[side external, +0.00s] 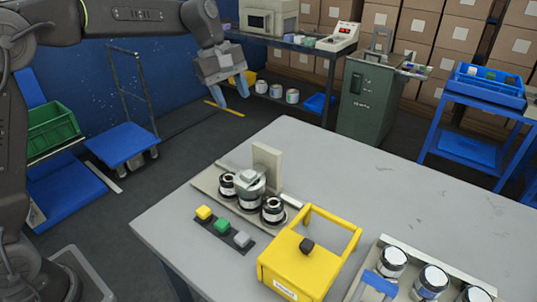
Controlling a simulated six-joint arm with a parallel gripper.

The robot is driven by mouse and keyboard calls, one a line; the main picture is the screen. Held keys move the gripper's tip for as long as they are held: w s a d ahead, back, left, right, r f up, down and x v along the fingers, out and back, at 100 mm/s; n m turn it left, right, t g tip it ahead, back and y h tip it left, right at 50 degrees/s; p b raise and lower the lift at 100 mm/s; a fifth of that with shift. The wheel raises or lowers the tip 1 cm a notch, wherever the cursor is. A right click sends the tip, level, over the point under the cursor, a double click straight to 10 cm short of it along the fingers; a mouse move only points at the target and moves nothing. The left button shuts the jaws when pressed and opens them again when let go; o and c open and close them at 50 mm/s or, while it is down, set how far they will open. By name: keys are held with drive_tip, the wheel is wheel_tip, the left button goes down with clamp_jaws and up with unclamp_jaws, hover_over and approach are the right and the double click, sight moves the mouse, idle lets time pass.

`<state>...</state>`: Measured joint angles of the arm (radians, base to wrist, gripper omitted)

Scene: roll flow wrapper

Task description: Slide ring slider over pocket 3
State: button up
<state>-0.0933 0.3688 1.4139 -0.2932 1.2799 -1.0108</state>
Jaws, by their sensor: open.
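My gripper (231,90) hangs in the air at the top, beyond the far left edge of the grey table. Its two blue fingers are apart with nothing between them. On the table, a beige fixture (207,185) holds a short row of black-and-white round pieces, one at the left (227,186) and one at the right (273,212). A grey metal piece (249,181) sits over the middle of the row and may be the ring slider. An upright beige plate (267,165) stands behind it. I cannot tell which place is pocket 3.
A yellow box (290,268) with a raised frame and black knob stands right of the fixture. A strip with yellow, green and grey buttons (222,226) lies in front. A tray (478,262) at the lower right holds several jars. The table's far middle (340,165) is clear.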

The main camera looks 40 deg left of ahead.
sight(266, 147)
drive_tip(key=w+f+n+g+h, duration=0.1)
drive_tip(key=w+f+n, duration=0.4)
drive_tip(key=w+f, duration=0.25)
drive_tip(key=x, duration=1.3)
drive_tip(key=shift+a+f, duration=0.1)
drive_tip(key=shift+a, duration=0.1)
clamp_jaws()
